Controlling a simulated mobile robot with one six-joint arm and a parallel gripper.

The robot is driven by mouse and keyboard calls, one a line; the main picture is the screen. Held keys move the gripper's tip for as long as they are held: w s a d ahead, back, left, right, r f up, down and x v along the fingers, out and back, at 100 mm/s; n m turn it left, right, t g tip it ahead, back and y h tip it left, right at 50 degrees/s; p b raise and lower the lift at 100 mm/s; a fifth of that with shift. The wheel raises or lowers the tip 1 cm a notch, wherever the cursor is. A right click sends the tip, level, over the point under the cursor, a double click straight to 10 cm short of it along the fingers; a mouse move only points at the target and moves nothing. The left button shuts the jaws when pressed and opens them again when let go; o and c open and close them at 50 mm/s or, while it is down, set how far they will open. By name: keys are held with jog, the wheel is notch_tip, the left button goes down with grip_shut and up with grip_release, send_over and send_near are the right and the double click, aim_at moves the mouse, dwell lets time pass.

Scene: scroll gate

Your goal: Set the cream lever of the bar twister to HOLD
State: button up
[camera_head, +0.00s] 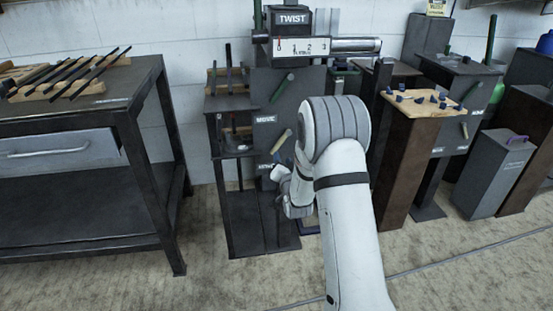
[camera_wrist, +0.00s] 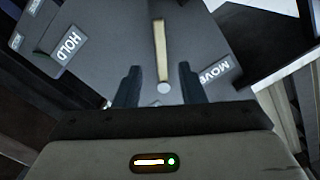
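The bar twister (camera_head: 258,95) is a dark upright machine with a TWIST sign on top. Its cream lever (camera_head: 281,141) slants on the front panel between the MOVE label (camera_head: 265,118) and the HOLD label (camera_head: 264,166). In the wrist view the cream lever (camera_wrist: 160,48) points up the picture, with a round grey piece at its lower end. There the HOLD label (camera_wrist: 69,46) is left and the MOVE label (camera_wrist: 214,71) right. My gripper (camera_wrist: 160,84) is open, its fingers either side of the lever's lower end in the picture. Contact cannot be told. In the head view my arm partly hides the gripper.
A second, green lever (camera_head: 282,88) sits higher on the panel, below a numbered scale (camera_head: 303,47). A dark workbench (camera_head: 75,110) with rods on a rack stands left. A brown pedestal (camera_head: 398,160) with a pegged board and other dark stands crowd the right.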

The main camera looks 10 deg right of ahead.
aim_at(278, 146)
jog(key=w+b, duration=0.1)
jog(key=w, duration=0.6)
jog(key=shift+w, duration=0.25)
jog(key=shift+c, duration=0.5)
grip_shut()
